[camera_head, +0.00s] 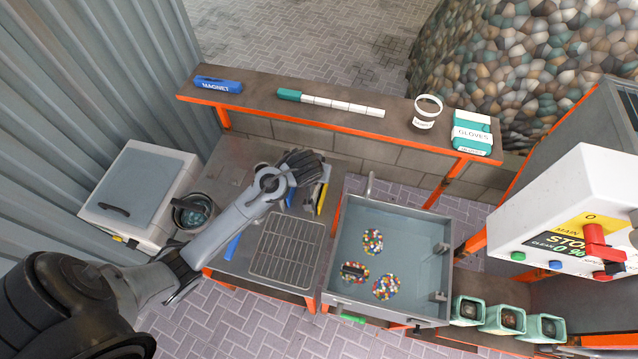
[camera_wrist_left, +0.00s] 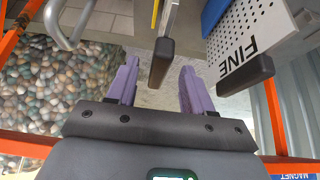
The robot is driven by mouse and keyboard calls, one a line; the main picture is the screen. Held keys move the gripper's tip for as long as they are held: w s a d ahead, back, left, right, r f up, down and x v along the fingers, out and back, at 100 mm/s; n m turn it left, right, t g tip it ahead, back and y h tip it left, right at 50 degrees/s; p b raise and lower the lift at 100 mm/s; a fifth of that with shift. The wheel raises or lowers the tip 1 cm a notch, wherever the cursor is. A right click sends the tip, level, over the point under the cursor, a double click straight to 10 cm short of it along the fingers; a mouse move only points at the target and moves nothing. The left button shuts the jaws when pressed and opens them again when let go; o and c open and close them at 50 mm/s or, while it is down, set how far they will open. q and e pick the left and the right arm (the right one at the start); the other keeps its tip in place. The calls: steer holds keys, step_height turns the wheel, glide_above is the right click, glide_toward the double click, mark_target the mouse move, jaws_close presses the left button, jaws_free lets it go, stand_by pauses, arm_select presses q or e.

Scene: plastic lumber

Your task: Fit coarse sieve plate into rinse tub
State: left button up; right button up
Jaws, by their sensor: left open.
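My left gripper (camera_head: 303,167) is open over the sieve plates at the back of the stand left of the tub. In the left wrist view, a dark handle (camera_wrist_left: 160,62) on an upright plate seen edge-on, with a yellow strip (camera_wrist_left: 170,14), lies between the open fingertips. I cannot tell if they touch it, and its label is not readable. A perforated plate marked FINE (camera_wrist_left: 240,35) stands to its right with its own dark handle (camera_wrist_left: 246,75). The rinse tub (camera_head: 440,235) holds shallow water and three clusters of coloured bits. My right gripper is not in view.
A wire rack (camera_head: 288,250) lies on the stand left of the tub. A shelf behind (camera_head: 255,110) carries a magnet box (camera_head: 218,85), a tube, a cup and a gloves box (camera_head: 472,133). Several green bins (camera_head: 502,319) and a control box (camera_head: 560,220) are at right.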

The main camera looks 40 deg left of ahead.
arm_select(q)
steer(key=shift+x, duration=2.55)
steer(key=shift+c, duration=0.5)
jaws_close()
